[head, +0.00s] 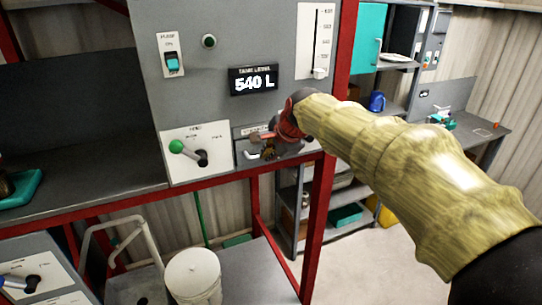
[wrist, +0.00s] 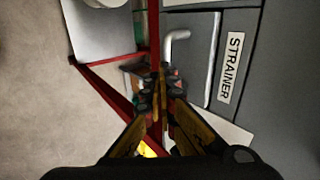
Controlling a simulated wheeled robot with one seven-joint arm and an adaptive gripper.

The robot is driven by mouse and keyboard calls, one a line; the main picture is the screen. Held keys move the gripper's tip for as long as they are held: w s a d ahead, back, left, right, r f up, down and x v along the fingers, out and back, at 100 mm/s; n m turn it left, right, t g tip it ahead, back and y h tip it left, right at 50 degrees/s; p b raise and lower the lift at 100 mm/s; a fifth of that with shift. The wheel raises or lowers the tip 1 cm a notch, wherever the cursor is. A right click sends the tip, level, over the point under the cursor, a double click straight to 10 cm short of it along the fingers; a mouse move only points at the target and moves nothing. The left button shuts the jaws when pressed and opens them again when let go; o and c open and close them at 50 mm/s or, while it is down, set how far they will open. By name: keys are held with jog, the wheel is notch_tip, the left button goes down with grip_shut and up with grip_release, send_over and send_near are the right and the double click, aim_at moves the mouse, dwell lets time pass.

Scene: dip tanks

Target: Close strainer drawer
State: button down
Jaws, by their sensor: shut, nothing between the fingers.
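The strainer drawer (head: 243,143) is a small grey front low on the grey control panel, partly hidden behind my gripper in the head view. Its pale bent handle (head: 251,155) shows at the lower left of the front. In the wrist view the drawer front (wrist: 195,65) is at upper centre, with the handle (wrist: 176,42) and a pale edge beside the STRAINER label (wrist: 231,68). How far the drawer stands out is hard to tell. My gripper (head: 268,146) is shut and empty in front of the drawer; its fingertips (wrist: 161,76) appear beside the handle. Contact cannot be told.
A green-knobbed lever (head: 188,152) sits left of the drawer, below the 540 L display (head: 254,80). Red frame posts (head: 318,215) stand close below and right. A white bucket (head: 192,277) is at lower left. Open floor (head: 385,265) lies at lower right.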

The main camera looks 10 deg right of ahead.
jog(key=shift+r, duration=0.15)
jog(key=v, duration=1.1)
jog(key=s+d+f+n+h+b, duration=0.1)
jog(key=s+d+f+n+b, duration=0.2)
jog(key=s+f+b, duration=0.6)
jog(key=s+d+f+n+g+b, duration=0.1)
jog(key=s+d+f+n+b, duration=0.2)
jog(key=f, duration=1.9)
jog(key=s+d+f+n+g+h+b, duration=0.1)
jog(key=s+d+f+n+b, duration=0.3)
jog(key=s+f+b, duration=1.2)
jog(key=s+n, duration=0.3)
jog(key=n, duration=0.1)
jog(key=shift+h, duration=0.3)
jog(key=c, duration=2.5)
grip_release()
jog(key=shift+d, duration=0.1)
jog(key=shift+c, duration=0.2)
